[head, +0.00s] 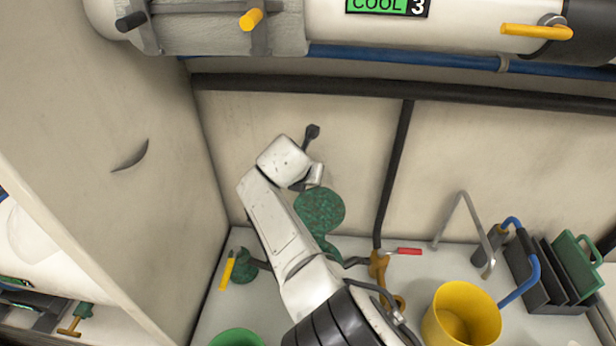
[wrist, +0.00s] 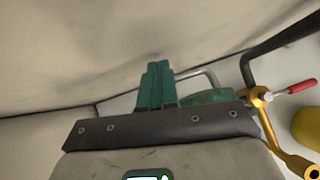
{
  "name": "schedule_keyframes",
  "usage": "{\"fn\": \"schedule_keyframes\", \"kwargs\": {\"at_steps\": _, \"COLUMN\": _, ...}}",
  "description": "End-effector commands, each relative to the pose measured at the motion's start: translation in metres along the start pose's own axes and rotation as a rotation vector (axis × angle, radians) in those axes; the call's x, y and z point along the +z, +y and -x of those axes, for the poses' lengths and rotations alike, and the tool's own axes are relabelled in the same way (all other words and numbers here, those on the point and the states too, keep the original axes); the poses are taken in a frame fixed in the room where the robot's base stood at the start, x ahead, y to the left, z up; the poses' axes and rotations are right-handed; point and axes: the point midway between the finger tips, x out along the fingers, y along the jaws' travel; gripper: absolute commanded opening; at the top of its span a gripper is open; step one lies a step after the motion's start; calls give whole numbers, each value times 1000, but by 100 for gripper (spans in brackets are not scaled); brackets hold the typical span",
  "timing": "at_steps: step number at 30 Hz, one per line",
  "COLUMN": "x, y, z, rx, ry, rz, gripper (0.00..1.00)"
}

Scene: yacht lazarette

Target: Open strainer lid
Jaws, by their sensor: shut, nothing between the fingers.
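My gripper (wrist: 157,84) shows in the wrist view as two teal fingers pressed together, with nothing between them, rising above a dark bar. In the head view, the end of my arm is just above a mottled green round part (head: 321,210), seemingly the strainer lid, by the back wall. I cannot make out the fingertips there. The green strainer body (head: 328,247) below it is partly hidden by my arm. In the wrist view a green part (wrist: 205,97) shows low behind the fingers, mostly covered by the bar. I cannot tell whether the fingers touch it.
A brass valve (head: 379,267) with a red handle (head: 408,251) stands right of the strainer, under a black pipe (head: 393,180). A yellow bucket (head: 440,325) is at front right. A yellow-handled green valve (head: 243,268) is left. White pipework runs overhead.

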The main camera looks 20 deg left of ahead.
Motion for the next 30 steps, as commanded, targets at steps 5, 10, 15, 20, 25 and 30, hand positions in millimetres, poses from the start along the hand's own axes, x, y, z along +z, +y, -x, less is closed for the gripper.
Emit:
{"fn": "schedule_keyframes", "kwargs": {"at_steps": 5, "x": 0, "y": 0, "z": 0, "rx": 1, "ry": -1, "rz": 0, "gripper": 0}}
{"fn": "schedule_keyframes", "kwargs": {"at_steps": 10, "x": 1, "y": 0, "z": 1, "rx": 1, "ry": -1, "rz": 0, "gripper": 0}}
{"fn": "schedule_keyframes", "kwargs": {"at_steps": 15, "x": 2, "y": 1, "z": 8, "rx": 2, "ry": 0, "rz": 2, "gripper": 0}}
{"fn": "schedule_keyframes", "kwargs": {"at_steps": 20, "x": 3, "y": 1, "z": 23, "rx": 3, "ry": 0, "rz": 2, "gripper": 0}}
{"fn": "schedule_keyframes", "kwargs": {"at_steps": 25, "x": 1, "y": 1, "z": 38, "rx": 2, "ry": -1, "rz": 1, "gripper": 0}}
{"fn": "schedule_keyframes", "kwargs": {"at_steps": 30, "x": 1, "y": 0, "z": 56, "rx": 3, "ry": -1, "rz": -1, "gripper": 0}}
